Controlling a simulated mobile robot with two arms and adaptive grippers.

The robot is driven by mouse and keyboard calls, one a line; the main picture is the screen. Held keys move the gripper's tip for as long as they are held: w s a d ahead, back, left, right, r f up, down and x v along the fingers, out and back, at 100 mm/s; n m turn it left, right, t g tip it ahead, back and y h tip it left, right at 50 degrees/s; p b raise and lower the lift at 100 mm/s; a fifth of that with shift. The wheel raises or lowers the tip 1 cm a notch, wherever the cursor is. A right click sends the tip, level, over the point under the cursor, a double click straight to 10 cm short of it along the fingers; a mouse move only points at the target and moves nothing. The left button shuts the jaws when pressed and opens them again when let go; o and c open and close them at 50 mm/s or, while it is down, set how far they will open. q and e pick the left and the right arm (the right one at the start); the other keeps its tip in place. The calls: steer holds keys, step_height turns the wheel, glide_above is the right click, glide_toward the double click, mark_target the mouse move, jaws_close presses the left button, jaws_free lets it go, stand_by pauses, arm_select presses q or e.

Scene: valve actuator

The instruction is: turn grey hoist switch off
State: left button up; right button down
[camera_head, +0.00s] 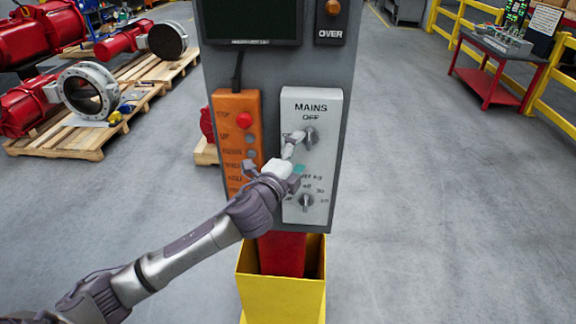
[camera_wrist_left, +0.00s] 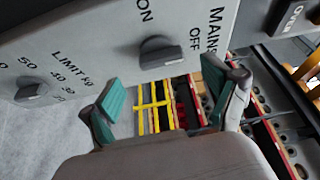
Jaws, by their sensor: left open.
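The grey hoist switch (camera_head: 310,138) is a rotary knob on the light grey MAINS panel (camera_head: 328,106), under the word OFF. In the left wrist view the switch (camera_wrist_left: 160,52) stands out from the panel, between the ON and OFF labels. I cannot tell for sure which label it points to. My left gripper (camera_head: 297,154) is in front of the panel, just left of and below the switch. In the left wrist view its teal-padded fingers (camera_wrist_left: 166,88) are spread apart with nothing between them, and the switch lies beyond them. My right gripper is not in view.
A second grey knob, the load limit (camera_head: 306,203), sits low on the panel. An orange pendant (camera_head: 237,150) with a red button hangs to the left. A yellow base (camera_head: 280,292) surrounds the column's foot.

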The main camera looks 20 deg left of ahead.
arm_select(q)
steer(key=s, duration=0.7)
steer(key=shift+a, duration=0.45)
steer(key=w+a+f+n+g+y+b, duration=0.1)
steer(key=w+a+f+n+g+b, duration=0.15)
steer(key=f, duration=1.15)
steer(key=s+a+f+n+g+y+b, duration=0.15)
steer(key=s+f, duration=0.25)
steer(key=f, duration=0.8)
steer(key=s+a+f+n+g+b, duration=0.2)
steer(key=s+f+n+g, duration=0.15)
steer(key=f, duration=0.85)
steer(key=s+a+f+n+g+b, duration=0.15)
steer(key=s+f, duration=0.25)
steer(key=f, duration=0.9)
steer(key=s+d+f+n+g+b, duration=0.1)
steer(key=s+f+n+g+b, duration=0.1)
steer(key=s+f, duration=0.7)
steer(key=s+d+f+n+g+b, duration=0.2)
steer(key=s+f, duration=0.8)
steer(key=s, duration=0.7)
steer(key=s+d+f+n+g+b, duration=0.2)
steer(key=s+f+n+g+b, duration=0.1)
steer(key=s+f, duration=0.7)
steer(key=s+g, duration=0.1)
steer(key=s, duration=0.2)
steer(key=shift+s+d, duration=0.15)
steer(key=shift+s, duration=0.1)
steer(key=shift+h, duration=0.25)
